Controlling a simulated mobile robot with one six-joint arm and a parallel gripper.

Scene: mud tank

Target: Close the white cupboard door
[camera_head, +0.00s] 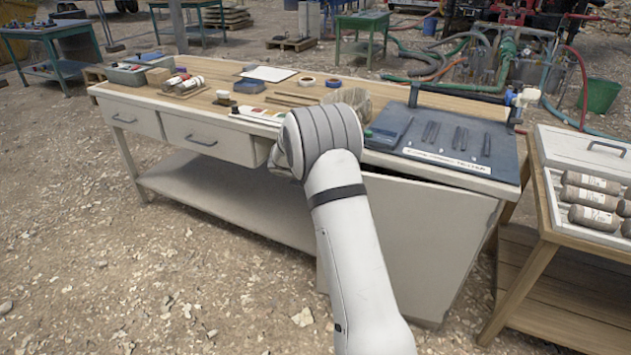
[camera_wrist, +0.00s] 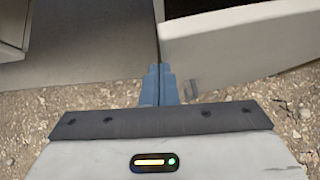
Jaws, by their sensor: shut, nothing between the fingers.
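The white cupboard door (camera_head: 435,235) is on the right end of the long workbench in the head view. It stands ajar, with a dark gap along its top edge under the worktop. My arm covers its left part. In the wrist view the door (camera_wrist: 240,45) is a pale panel at the upper right. My gripper (camera_wrist: 160,72) is shut and empty, its blue-grey fingertips beside the door's lower left corner. I cannot tell whether they touch it. A grey surface (camera_wrist: 90,55) lies to their left. In the head view the gripper is hidden behind my arm.
The workbench (camera_head: 225,100) has two drawers (camera_head: 205,138), a low shelf (camera_head: 230,195) and several items on top. A wooden stand (camera_head: 545,255) with a tray of cores (camera_head: 595,200) stands close right of the door. Gravel ground (camera_head: 150,290) in front is open.

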